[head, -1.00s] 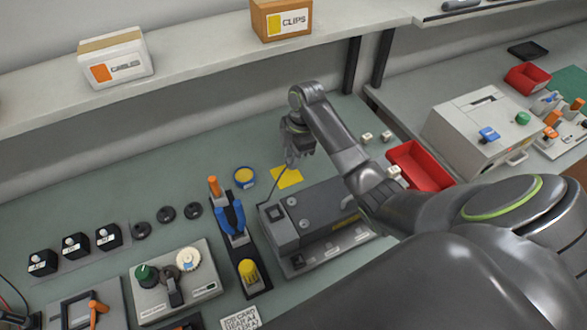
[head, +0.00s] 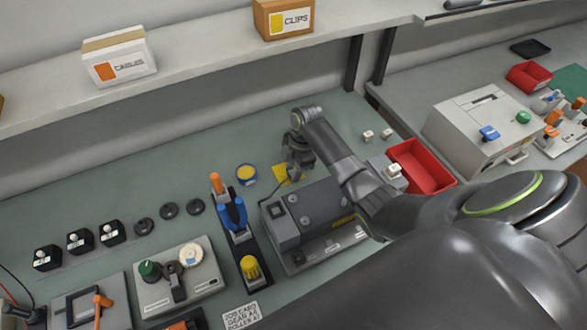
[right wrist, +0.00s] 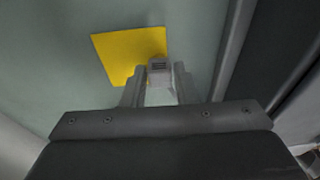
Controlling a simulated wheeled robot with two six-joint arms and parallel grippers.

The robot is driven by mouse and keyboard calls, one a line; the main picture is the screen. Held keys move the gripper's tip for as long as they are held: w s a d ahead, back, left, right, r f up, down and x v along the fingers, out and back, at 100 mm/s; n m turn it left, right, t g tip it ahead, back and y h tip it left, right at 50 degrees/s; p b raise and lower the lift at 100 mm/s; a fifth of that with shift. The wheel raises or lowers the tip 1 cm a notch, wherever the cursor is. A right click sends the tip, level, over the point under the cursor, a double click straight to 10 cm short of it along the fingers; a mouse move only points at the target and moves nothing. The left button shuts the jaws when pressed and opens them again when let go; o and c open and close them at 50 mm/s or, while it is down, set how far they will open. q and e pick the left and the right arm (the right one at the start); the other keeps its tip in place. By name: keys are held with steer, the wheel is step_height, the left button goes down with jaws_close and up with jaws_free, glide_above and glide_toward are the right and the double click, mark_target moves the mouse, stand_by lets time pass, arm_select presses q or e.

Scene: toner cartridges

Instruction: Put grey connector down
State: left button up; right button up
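The grey connector (right wrist: 158,67) is a small block with dark slots, seen between the two fingertips of my right gripper (right wrist: 159,82) in the right wrist view. The fingers look closed on its sides. It overlaps the lower right part of the yellow square (right wrist: 122,52); whether it touches the surface is unclear. In the head view my right gripper (head: 294,174) is low behind the dark grey machine, beside the yellow square (head: 280,174), and the connector cannot be made out there. My left gripper is not in view.
The dark grey machine (head: 318,205) stands close in front of the gripper. A red bin (head: 424,168) and small white blocks (head: 368,134) are to the right. Green bench behind is clear.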

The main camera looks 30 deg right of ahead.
steer(key=shift+o, duration=1.3)
steer(key=shift+r, duration=0.15)
step_height(320, 180, up, 12)
steer(key=d+b, duration=0.2)
steer(key=shift+d, duration=0.2)
